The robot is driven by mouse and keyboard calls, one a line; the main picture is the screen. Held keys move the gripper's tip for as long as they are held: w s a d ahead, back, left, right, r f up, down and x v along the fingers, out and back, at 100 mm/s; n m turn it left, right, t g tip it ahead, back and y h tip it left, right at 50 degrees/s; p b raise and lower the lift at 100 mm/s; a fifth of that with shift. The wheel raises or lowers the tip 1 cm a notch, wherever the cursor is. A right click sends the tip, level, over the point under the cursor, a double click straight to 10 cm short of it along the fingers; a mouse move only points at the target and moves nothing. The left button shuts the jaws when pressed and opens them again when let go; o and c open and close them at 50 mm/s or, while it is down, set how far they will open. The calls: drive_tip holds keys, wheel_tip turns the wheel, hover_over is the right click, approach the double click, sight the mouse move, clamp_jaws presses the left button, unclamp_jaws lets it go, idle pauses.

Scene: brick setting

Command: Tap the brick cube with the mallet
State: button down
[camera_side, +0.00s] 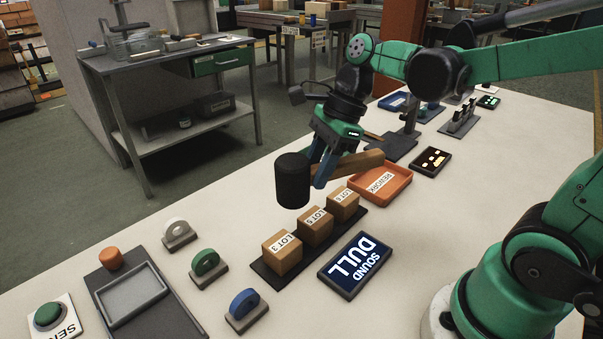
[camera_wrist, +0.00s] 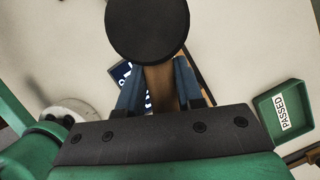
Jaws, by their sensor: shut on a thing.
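My gripper (camera_side: 328,165) is shut on the wooden handle of the mallet (camera_side: 292,181). The mallet's black cylindrical head hangs in the air above and left of the brick cubes in the side view. In the wrist view the black head (camera_wrist: 147,30) is at the top, with the handle between my blue fingers (camera_wrist: 158,88). Three brown cubes stand in a row on a dark strip (camera_side: 262,271): a front one labelled LOT 3 (camera_side: 283,262), a middle one (camera_side: 315,235) and a rear one (camera_side: 343,211). The mallet head is apart from them. In the wrist view the head and handle hide the cubes.
A screen reading SOUND DULL (camera_side: 355,264) lies right of the row. An orange REWORK tray (camera_side: 405,190) sits behind it. A green PASSED tray (camera_wrist: 270,100) shows in the wrist view.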

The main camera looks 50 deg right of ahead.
sight(309, 167)
drive_tip(key=a, duration=0.2)
drive_tip(key=shift+s+a, duration=0.15)
drive_tip(key=shift+a, duration=0.2)
drive_tip(key=shift+a+f, duration=0.15)
drive_tip(key=shift+f, duration=2.35)
drive_tip(key=shift+f, duration=0.1)
drive_tip(key=shift+f, duration=0.9)
drive_tip(key=shift+r, duration=0.1)
drive_tip(key=shift+r, duration=3.45)
